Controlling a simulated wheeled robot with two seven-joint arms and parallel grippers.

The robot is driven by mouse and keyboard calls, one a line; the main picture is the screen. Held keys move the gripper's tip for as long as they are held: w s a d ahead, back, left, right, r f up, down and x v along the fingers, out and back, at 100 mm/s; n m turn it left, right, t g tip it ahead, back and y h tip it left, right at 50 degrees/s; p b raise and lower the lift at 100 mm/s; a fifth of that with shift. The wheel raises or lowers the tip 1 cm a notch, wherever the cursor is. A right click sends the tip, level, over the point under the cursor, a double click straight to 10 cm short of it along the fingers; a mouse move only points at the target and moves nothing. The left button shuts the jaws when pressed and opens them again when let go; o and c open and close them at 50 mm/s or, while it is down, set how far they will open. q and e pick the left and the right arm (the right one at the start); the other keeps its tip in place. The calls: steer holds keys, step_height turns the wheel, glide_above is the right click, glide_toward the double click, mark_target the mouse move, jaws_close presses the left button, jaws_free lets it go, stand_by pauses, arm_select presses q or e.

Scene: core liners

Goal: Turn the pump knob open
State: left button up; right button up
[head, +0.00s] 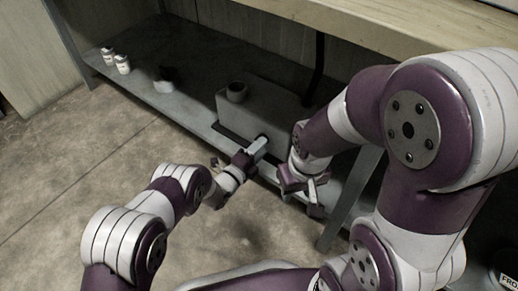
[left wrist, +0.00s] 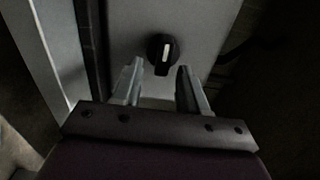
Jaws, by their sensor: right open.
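The pump is a grey box (head: 275,108) on the low shelf in the head view. In the left wrist view its face shows a round black knob (left wrist: 162,52) with a white pointer line, close to upright in that picture. My left gripper (head: 262,144) is at the front of the box. In the left wrist view its two fingers (left wrist: 160,72) are apart, with the knob at the gap just beyond the tips; touching cannot be told. In the head view the gripper hides most of the knob. My right gripper (head: 316,190) is open and empty, right of the left one.
Two small white jars (head: 115,60) and a dark item (head: 165,80) stand farther left on the shelf (head: 185,103). A wooden bench top (head: 400,25) overhangs the shelf. A metal leg (head: 350,205) stands near my right gripper.

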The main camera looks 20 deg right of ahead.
arm_select(q)
steer(key=shift+s+a+r+p, duration=0.15)
steer(key=shift+s+a+p, duration=0.15)
steer(key=shift+p, duration=0.15)
steer(key=p+v, duration=0.6)
steer(key=v, duration=0.6)
steer(key=shift+f, duration=0.2)
